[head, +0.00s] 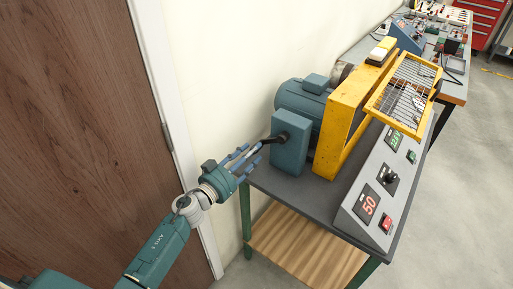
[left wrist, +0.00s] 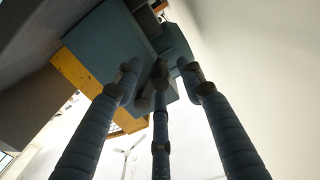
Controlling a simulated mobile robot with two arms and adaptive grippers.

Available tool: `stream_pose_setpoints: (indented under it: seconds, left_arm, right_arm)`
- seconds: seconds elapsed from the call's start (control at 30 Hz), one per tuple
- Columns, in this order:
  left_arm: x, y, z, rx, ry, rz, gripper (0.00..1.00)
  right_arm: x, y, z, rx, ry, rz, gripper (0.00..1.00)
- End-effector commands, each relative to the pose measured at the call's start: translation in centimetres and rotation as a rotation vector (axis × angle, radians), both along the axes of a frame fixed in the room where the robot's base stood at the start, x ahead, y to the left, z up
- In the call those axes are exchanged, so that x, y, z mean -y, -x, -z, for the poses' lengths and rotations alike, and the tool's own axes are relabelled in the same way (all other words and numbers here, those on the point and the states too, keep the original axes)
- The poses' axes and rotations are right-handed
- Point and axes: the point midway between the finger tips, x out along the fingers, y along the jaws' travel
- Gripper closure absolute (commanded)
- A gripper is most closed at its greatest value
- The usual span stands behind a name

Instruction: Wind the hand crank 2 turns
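The hand crank (head: 277,138) is a short dark arm on the side of a teal box (head: 290,148), which is fixed to a teal motor on the bench. A pale, thin piece, perhaps its handle, shows among the fingers. My left gripper (head: 254,154) reaches up from the lower left, with its fingertips at the crank's outer end. In the left wrist view its three fingers (left wrist: 158,82) look spread and fairly straight, pointing at the teal box (left wrist: 105,45). Contact with the crank cannot be made out. My right gripper is out of view.
A yellow guard frame (head: 345,118) with a wire mesh stands right of the motor. A sloped control panel (head: 378,185) with a red "50" display lies along the bench (head: 310,192). A brown door (head: 80,110) and pale wall are close on the left.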

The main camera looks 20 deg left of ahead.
Motion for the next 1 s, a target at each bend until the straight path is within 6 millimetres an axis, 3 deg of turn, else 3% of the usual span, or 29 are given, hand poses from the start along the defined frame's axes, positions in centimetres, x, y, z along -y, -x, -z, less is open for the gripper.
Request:
stream_pose_setpoints:
  seconds: [0.2, 0.57, 0.77, 1.0]
  left_arm:
    - [1.0, -2.5, 0.0, 0.0, 0.002, 0.001, 0.61]
    - [1.1, -3.0, 0.0, 0.0, 0.001, 0.001, 0.61]
    - [1.1, -3.0, 0.0, -0.001, 0.001, 0.0, 0.98]
    - [1.1, -2.9, 0.1, -0.003, 0.001, 0.0, 1.0]
  right_arm:
    - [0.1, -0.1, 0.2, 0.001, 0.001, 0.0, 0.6]
    - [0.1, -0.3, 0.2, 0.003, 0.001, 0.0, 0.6]
    - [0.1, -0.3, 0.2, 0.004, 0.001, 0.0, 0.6]
    - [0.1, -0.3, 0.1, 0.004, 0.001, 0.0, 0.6]
